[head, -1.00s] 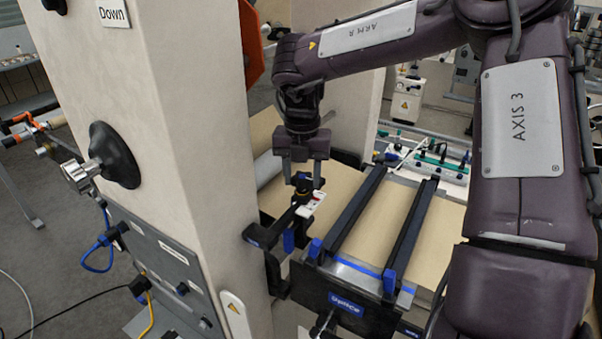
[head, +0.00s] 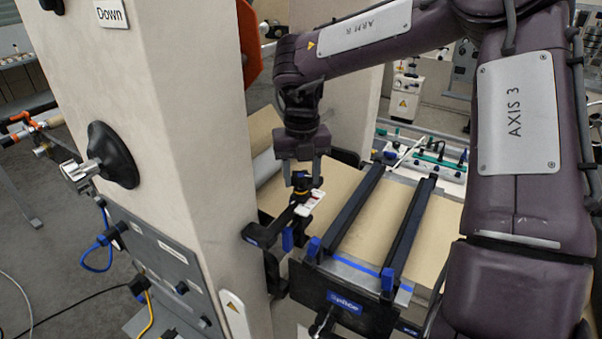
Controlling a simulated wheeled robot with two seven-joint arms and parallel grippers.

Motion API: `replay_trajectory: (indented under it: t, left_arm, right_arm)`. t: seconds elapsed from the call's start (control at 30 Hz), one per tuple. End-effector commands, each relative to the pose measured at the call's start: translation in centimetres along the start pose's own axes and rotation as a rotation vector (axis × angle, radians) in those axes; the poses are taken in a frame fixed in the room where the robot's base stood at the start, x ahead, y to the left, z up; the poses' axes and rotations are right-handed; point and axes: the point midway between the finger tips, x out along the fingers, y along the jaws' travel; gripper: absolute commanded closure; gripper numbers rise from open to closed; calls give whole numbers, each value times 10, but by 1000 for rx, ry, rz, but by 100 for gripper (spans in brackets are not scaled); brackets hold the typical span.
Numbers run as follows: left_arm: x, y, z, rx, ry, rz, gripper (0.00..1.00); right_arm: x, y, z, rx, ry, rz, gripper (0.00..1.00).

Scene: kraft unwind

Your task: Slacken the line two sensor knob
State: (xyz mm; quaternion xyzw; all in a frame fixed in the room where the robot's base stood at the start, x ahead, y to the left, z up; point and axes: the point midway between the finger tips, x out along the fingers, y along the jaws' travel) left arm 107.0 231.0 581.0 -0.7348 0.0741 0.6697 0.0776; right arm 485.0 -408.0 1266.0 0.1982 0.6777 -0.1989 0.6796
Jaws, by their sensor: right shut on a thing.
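The sensor knob (head: 301,181), small and dark with a yellowish ring, stands on a black bracket at the left end of the splice table. A white tag (head: 309,203) with a red mark sits just below it. My right gripper (head: 301,178) comes down from above and is shut on the knob, with one finger on each side. The fingers hide part of the knob. Whether this is line two's knob cannot be read here. My left gripper is not in view.
The splice table (head: 345,308) has two dark clamp bars (head: 410,228) with blue ends, right of the knob. A large beige machine column (head: 190,130) stands close on the left. Brown kraft web (head: 375,235) runs under the bars.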

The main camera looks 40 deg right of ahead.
Motion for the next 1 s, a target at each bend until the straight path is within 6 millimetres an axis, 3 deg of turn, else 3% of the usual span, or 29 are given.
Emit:
replay_trajectory:
  t: [0.1,0.13,0.3,0.67,0.8,1.0]
  left_arm:
    - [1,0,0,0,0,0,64]
    - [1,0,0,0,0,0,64]
    - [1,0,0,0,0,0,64]
    - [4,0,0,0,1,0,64]
    - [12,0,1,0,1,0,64]
    - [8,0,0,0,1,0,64]
  right_arm:
    - [6,-2,-4,2,14,-6,78]
    - [6,-2,-4,2,14,-7,54]
    - [4,-2,-2,3,10,-5,33]
    - [-5,0,0,2,-1,-2,33]
    - [-26,0,1,4,-2,0,33]
    - [-61,-1,1,3,4,0,33]
